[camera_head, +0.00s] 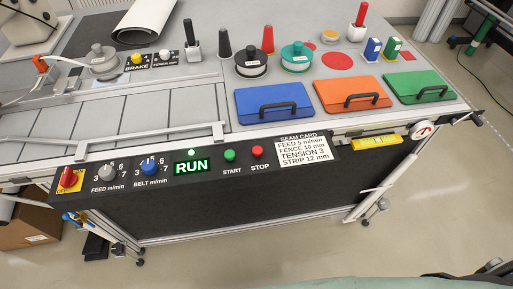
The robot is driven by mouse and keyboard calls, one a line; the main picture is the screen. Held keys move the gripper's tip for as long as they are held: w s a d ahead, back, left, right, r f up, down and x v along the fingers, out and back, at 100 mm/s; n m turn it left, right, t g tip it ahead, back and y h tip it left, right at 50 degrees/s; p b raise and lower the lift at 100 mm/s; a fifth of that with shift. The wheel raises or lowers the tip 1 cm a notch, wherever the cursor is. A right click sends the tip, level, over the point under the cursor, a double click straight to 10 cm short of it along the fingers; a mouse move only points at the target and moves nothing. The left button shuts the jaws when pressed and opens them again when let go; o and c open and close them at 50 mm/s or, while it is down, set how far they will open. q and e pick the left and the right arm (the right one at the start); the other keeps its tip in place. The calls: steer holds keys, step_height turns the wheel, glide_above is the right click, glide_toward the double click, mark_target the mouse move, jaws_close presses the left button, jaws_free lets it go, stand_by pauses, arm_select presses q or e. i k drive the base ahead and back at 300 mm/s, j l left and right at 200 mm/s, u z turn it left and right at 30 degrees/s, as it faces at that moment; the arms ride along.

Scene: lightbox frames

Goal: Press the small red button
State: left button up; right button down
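The small red button (257,152) sits on the black front panel (205,172) of the workbench, above the label STOP. A small green button (229,155) is just left of it, above the label START. A lit green RUN display (191,168) is further left, with a lit green lamp (191,152) above it. Neither gripper can be made out in the head view, and nothing covers the red button.
A red rotary switch (68,178) and two knobs, grey (107,173) and blue (150,166), are left on the panel. A white seam card (303,151) is right of the button. Blue (273,103), orange (352,94) and green (419,87) handled lids lie behind. Floor in front is clear.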

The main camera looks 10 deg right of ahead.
mark_target(258, 150)
steer(key=i+j+z, duration=0.25)
steer(key=j, duration=0.2)
steer(key=j+z, duration=0.25)
steer(key=j, duration=0.2)
steer(key=i+j+z, duration=0.2)
steer(key=j, duration=0.3)
steer(key=j+z, duration=0.25)
steer(key=j, duration=0.2)
